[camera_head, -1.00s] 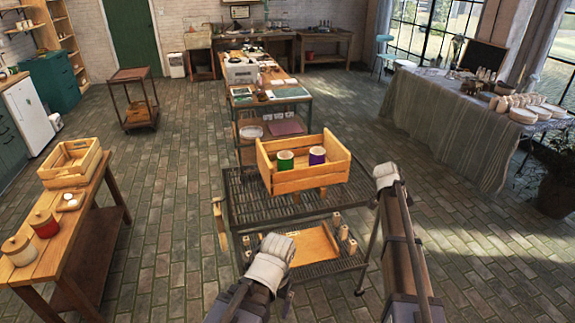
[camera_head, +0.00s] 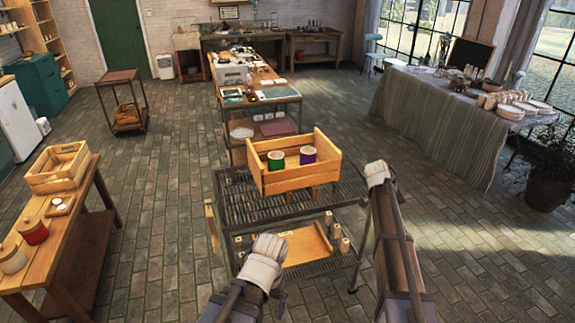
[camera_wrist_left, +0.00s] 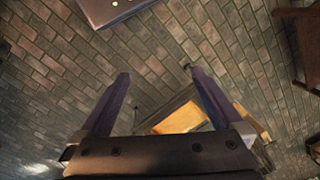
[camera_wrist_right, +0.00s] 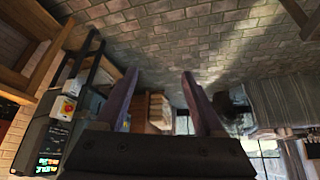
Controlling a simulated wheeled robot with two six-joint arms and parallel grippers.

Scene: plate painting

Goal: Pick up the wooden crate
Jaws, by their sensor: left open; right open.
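A wooden crate (camera_head: 288,181) with slatted sides stands on the top shelf of a dark metal cart (camera_head: 236,201), ahead of me. A green cup (camera_head: 276,161) and a purple cup (camera_head: 307,156) stand in it. A second, empty-looking wooden crate (camera_head: 58,172) stands on the wooden table at the left. My left gripper, between its fingers in the left wrist view (camera_wrist_left: 160,85), is open and empty. My right gripper, in the right wrist view (camera_wrist_right: 158,88), is open and empty. Both are apart from the crates; in the head view their fingers are hard to make out.
The cart's lower shelf bears a wooden tray (camera_head: 302,246) and small pale pieces. The wooden table (camera_head: 85,205) at the left also bears lidded jars. A long workbench (camera_head: 262,93) stands behind the cart, and a cloth-covered table (camera_head: 430,115) at the right. Brick floor is open on both sides.

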